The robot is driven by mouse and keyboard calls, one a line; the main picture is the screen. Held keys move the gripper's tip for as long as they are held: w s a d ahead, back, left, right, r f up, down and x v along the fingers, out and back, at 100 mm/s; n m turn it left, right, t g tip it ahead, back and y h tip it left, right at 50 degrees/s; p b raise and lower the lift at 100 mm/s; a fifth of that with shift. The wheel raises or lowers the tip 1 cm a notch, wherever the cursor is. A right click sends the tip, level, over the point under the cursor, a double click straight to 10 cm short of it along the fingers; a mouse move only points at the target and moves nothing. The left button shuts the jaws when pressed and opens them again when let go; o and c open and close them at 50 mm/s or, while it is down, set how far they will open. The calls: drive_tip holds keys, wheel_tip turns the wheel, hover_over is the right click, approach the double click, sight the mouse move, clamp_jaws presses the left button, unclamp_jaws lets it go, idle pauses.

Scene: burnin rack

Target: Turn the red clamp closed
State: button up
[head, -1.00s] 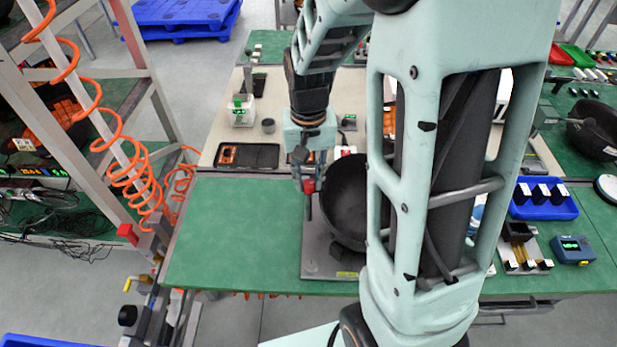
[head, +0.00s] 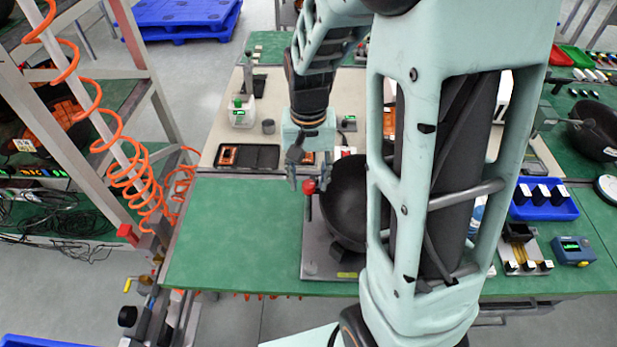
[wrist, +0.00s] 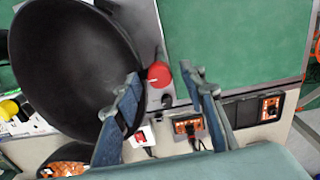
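The red clamp (head: 309,187) is a round red knob with a pale mark on it, at the left rim of the black bowl on a grey plate. In the wrist view the red clamp (wrist: 159,74) lies between and just beyond my fingertips, with a gap on each side. My gripper (head: 301,184) is open and empty, and it also shows in the wrist view (wrist: 162,79). In the head view one finger is left of the knob, and the other is partly hidden. Whether a fingertip touches the knob I cannot tell.
The black bowl (wrist: 65,60) stands close beside the left finger in the wrist view. The grey plate (head: 318,262) lies on the green bench (head: 235,235), which is clear to its left. A black tray (head: 262,157) with an orange part sits behind.

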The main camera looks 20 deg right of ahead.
sight(309, 184)
wheel_tip(309, 184, up, 12)
idle(0.7)
drive_tip(key=shift+s, duration=0.1)
